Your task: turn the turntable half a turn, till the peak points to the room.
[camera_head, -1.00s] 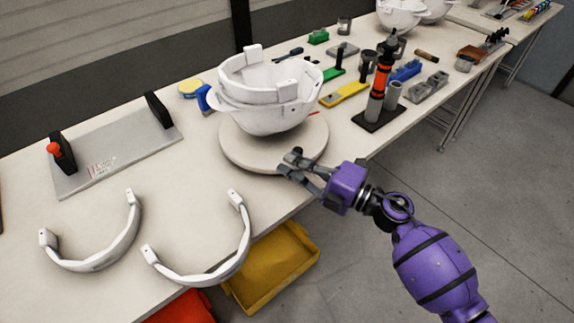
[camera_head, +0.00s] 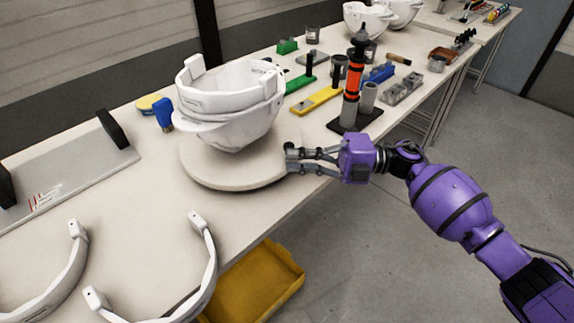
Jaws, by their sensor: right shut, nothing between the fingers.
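A round pale turntable (camera_head: 205,172) sits on the bench near its front edge. A white helmet shell (camera_head: 240,125) stands on it, open side up, with upright tabs on its rim. A lip juts from the shell's lower left; I cannot tell for sure that it is the peak. My right gripper (camera_head: 291,160) is at the turntable's right rim, its fingers pointing left. It is shut with nothing held. The fingers look to be touching or very close to the rim; I cannot tell which. My left gripper is not in view.
Curved white bands (camera_head: 195,285) lie at the front left, by a grey plate (camera_head: 75,175) with black posts. An orange-black tool in a stand (camera_head: 352,95) is behind my right gripper. A yellow bin (camera_head: 255,285) is below the bench edge. Several small tools lie farther back.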

